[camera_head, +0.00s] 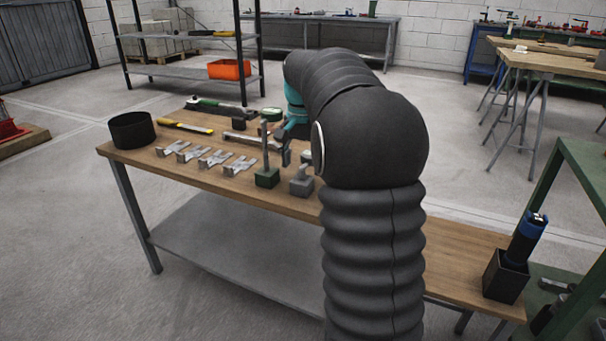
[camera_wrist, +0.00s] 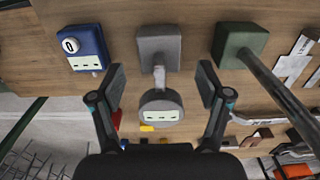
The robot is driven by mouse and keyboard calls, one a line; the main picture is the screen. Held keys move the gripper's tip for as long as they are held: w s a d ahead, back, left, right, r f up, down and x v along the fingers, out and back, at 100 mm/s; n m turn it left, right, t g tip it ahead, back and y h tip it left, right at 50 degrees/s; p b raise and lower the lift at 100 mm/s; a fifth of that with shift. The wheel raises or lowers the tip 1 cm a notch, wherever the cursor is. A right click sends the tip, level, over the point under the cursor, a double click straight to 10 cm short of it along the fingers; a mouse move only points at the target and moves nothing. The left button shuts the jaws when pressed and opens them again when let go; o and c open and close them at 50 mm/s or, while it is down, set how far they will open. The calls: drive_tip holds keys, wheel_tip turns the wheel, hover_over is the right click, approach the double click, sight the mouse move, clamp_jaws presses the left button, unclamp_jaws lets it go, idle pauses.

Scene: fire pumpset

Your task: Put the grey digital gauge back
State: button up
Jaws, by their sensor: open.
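The grey digital gauge (camera_wrist: 160,108) has a round body with a pale display. In the wrist view it is between the two fingers of my gripper (camera_wrist: 161,82), with gaps on both sides. The gripper is open. A grey stem runs from the gauge to a square grey base (camera_wrist: 158,42) on the wooden table (camera_wrist: 115,25); I cannot tell whether the gauge is seated on it. In the head view the grey base (camera_head: 302,185) stands beside my arm, and the arm hides most of the gripper.
A blue block with a white dial (camera_wrist: 84,48) stands left of the grey base. A green block with a tall post (camera_wrist: 240,42) stands right. Metal brackets (camera_head: 205,157), a black cylinder (camera_head: 131,129) and tools lie farther left. A blue-black device (camera_head: 527,238) stands far right.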

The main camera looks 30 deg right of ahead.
sight(301, 180)
wheel_tip(301, 180, up, 8)
drive_tip(key=shift+f+p, duration=0.25)
drive_tip(key=shift+p, duration=0.25)
drive_tip(key=s+a+r+n+t, duration=0.1)
drive_tip(key=s+a+n+t, duration=0.15)
drive_tip(key=s+a, duration=0.5)
drive_tip(key=s+a+f+n+t, duration=0.1)
drive_tip(key=s+a+f+n, duration=0.1)
drive_tip(key=s, duration=0.5)
drive_tip(key=s+a+f+n+t, duration=0.1)
drive_tip(key=s+a+f+n, duration=0.2)
drive_tip(key=s, duration=0.4)
drive_tip(key=s+a+f+n+t, duration=0.1)
drive_tip(key=s+a+f+n, duration=0.2)
drive_tip(key=s+f, duration=0.3)
drive_tip(key=shift+s+a+f, duration=0.3)
drive_tip(key=shift+s+a, duration=0.1)
drive_tip(key=shift+a, duration=0.2)
